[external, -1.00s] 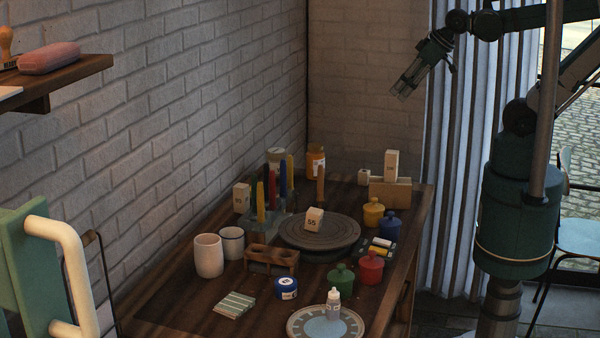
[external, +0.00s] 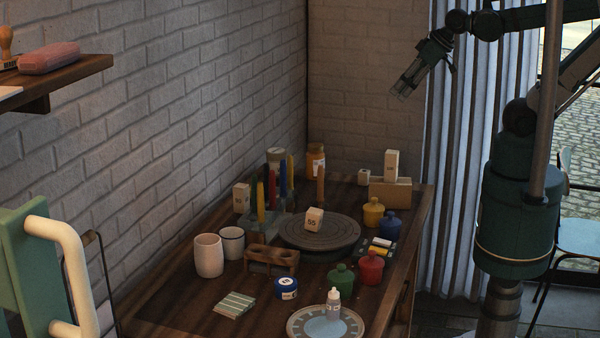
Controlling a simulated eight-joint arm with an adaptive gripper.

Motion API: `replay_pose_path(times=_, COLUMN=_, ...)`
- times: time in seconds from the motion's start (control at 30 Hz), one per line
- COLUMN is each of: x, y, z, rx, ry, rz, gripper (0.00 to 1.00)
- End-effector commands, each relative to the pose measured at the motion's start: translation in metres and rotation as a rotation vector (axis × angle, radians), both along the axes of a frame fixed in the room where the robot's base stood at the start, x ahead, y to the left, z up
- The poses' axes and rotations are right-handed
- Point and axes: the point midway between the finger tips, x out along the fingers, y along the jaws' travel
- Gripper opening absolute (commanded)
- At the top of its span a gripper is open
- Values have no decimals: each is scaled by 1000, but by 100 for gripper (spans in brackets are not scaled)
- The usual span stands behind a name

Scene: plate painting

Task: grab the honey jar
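An amber-orange jar with a pale label, which looks like the honey jar (external: 316,161), stands upright at the far back of the wooden table near the brick wall. Its lower part is partly hidden by the things in front of it. My gripper (external: 401,92) hangs in the air at the upper right, in front of the curtain, well above the table and to the right of the jar. It points down and to the left and touches nothing. Its fingers are too small and dark to show whether they are apart.
Tall coloured sticks (external: 270,190) stand left of and before the jar. A round turntable (external: 335,240) bears a numbered block. Wooden blocks (external: 390,190) stand right of the jar. Small coloured pots (external: 371,268), white mugs (external: 208,256) and a plate (external: 300,325) crowd the front.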

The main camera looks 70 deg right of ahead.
Motion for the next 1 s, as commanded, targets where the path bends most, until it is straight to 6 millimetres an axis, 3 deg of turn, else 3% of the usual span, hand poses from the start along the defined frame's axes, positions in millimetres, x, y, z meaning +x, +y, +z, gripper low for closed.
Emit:
replay_pose_path(times=0.27, x=0, y=0, z=0, rx=0, ry=0, rz=0, gripper=25)
replay_pose_path(times=0.53, x=0, y=0, z=0, rx=0, ry=0, rz=0, gripper=57)
replay_pose_path(times=1.0, x=3, y=0, z=1, rx=-8, ry=6, rz=11, gripper=57)
